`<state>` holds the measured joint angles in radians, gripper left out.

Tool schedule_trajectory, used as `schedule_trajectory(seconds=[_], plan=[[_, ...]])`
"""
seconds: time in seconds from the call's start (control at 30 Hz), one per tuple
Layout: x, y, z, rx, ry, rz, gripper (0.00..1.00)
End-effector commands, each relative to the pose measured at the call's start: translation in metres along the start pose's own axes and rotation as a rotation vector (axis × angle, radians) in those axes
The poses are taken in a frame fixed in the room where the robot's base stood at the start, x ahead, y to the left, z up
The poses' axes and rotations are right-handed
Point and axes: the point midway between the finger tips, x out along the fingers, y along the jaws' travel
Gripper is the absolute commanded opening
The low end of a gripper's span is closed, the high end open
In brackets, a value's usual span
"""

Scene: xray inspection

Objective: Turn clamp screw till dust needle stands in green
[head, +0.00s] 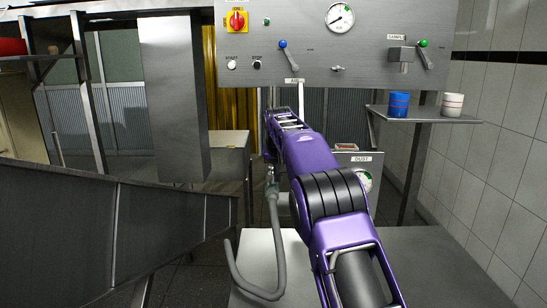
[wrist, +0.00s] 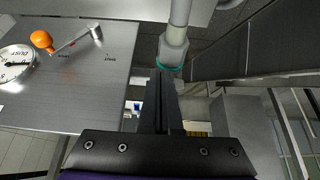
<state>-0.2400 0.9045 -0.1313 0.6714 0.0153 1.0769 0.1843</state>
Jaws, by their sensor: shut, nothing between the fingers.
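The dust gauge (head: 364,179) is on the lower panel in the head view, partly hidden by my purple arm; some green shows on its dial. In the wrist view the gauge (wrist: 15,63) is at the left edge, upside down, its needle too small to read against green. Beside it a metal lever (wrist: 76,41) with an orange knob (wrist: 41,39) sticks out. I cannot tell which part is the clamp screw. My gripper (wrist: 160,74) is shut and empty, its tips near a grey pipe end (wrist: 174,50) with a teal ring. I cannot tell whether they touch.
A grey bent hose (head: 278,245) hangs in front of the panel, above a metal table (head: 430,260). A large sloping metal chute (head: 85,220) fills the left. A shelf (head: 425,116) at right holds a blue cup (head: 399,104) and a white cup (head: 452,103).

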Motion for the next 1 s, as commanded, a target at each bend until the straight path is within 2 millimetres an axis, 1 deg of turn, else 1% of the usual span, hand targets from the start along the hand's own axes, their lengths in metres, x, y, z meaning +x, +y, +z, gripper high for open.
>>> schedule_trajectory(seconds=[1.0], plan=[[0.0034, -0.0037, -0.008, 0.0, 0.001, 0.0, 0.0]])
